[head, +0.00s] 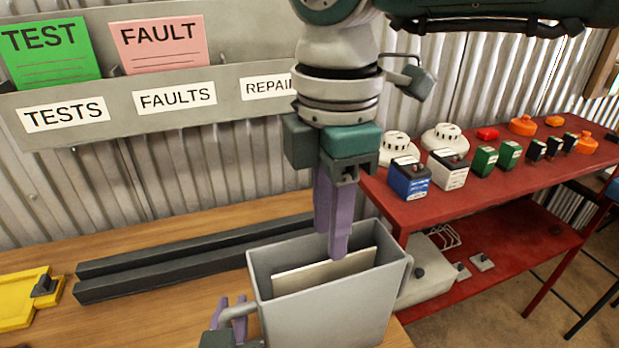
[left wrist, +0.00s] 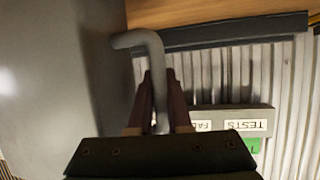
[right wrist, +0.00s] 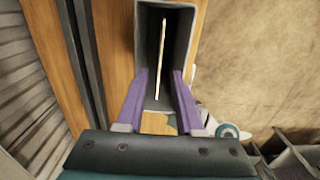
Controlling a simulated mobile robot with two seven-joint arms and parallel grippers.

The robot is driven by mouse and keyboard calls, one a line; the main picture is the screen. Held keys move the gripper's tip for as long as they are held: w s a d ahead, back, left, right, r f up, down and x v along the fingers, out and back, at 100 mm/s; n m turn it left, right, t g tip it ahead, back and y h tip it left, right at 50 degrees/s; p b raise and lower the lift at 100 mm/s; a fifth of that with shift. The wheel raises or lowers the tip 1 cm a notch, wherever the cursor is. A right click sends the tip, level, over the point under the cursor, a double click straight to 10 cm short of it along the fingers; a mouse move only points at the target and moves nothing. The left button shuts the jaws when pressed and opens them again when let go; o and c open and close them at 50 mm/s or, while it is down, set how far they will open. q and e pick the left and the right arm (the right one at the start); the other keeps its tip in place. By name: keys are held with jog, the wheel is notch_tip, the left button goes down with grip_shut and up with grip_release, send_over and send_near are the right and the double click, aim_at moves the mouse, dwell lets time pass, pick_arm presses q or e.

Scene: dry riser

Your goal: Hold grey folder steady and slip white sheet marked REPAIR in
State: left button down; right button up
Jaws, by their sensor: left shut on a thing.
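The grey folder (head: 325,312) is an open-topped, box-like holder with a side handle (head: 237,311), at the bottom middle of the head view. My left gripper (head: 236,318) is shut on this handle, seen also in the left wrist view (left wrist: 160,90). The white sheet (head: 325,270) stands inside the folder, its top edge below the rim; its REPAIR marking is hidden. In the right wrist view the sheet (right wrist: 160,55) is a thin edge inside the folder (right wrist: 183,50). My right gripper (head: 334,243) points down over the folder's mouth, open and empty, its fingers apart.
A grey wall rack (head: 216,117) labelled TESTS, FAULTS and REPAIR holds a green TEST card (head: 50,52) and pink FAULT card (head: 158,45). Dark bars (head: 190,257) and a yellow item (head: 22,300) lie on the wooden bench. A red shelf (head: 430,208) with several devices stands right.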

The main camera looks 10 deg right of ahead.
notch_tip(320, 180, up, 12)
dwell(0.6)
dwell(0.4)
pick_arm(q)
jog(key=c, duration=0.8)
grip_release()
jog(key=shift+s, duration=0.1)
